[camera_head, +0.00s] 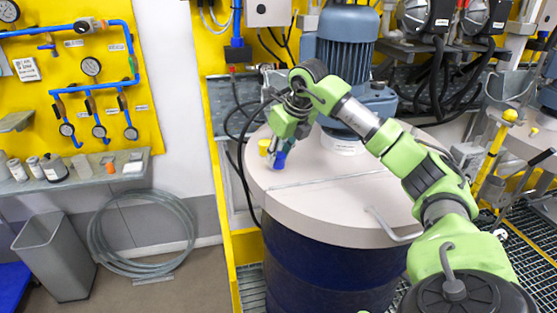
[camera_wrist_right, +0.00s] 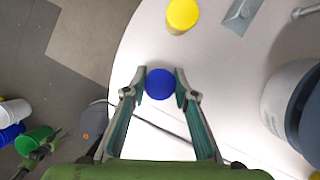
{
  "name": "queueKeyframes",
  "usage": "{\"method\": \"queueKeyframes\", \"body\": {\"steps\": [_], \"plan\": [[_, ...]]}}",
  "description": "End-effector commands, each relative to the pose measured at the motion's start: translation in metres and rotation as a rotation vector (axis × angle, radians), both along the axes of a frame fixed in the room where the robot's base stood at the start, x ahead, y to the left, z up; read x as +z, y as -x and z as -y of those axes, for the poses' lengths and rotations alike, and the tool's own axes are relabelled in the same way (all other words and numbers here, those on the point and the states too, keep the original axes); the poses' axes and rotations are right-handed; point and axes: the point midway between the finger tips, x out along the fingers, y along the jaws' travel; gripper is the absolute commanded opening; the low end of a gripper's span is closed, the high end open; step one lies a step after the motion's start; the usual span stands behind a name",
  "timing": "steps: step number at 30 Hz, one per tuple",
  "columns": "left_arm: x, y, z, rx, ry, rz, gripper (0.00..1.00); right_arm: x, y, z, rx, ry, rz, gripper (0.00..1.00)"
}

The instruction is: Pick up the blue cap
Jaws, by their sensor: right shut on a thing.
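The blue cap (camera_wrist_right: 160,84) sits between the fingertips of my right gripper (camera_wrist_right: 159,88) in the right wrist view, with both fingers against its sides. In the head view the blue cap (camera_head: 281,158) shows just below the right gripper (camera_head: 276,150), over the left part of the drum's pale lid (camera_head: 330,210). Whether the cap still touches the lid cannot be told. My left gripper is not clearly seen in either view.
A yellow cap (camera_wrist_right: 183,15) lies on the lid close beyond the blue one. A blue-grey motor (camera_head: 346,45) stands on the lid's back part. A grey bin (camera_head: 58,255) and a coiled hose (camera_head: 140,235) are on the left. The lid's front is mostly clear.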

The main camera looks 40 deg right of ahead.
Motion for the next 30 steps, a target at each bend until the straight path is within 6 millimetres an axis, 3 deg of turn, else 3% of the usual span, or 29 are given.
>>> {"method": "queueKeyframes", "body": {"steps": [3,12,17,21,30], "plan": [[-0.004,-0.001,0.0,0.0,0.0,0.001,0.46,0.018,-0.001,0.0,0.001,-0.001,0.007,0.16],[-0.031,-0.003,0.0,-0.001,0.0,0.005,0.46,0.078,0.059,-0.001,-0.001,0.002,0.007,0.16],[-0.044,-0.003,0.0,-0.002,0.0,0.004,0.46,0.093,0.097,-0.003,0.0,0.003,0.004,0.16],[-0.043,-0.003,0.0,-0.002,0.0,0.004,0.46,0.107,0.121,-0.004,-0.002,0.003,0.003,0.16],[-0.04,-0.003,0.0,-0.002,0.0,0.004,0.46,0.116,0.14,-0.005,0.0,0.001,0.001,0.16]]}}
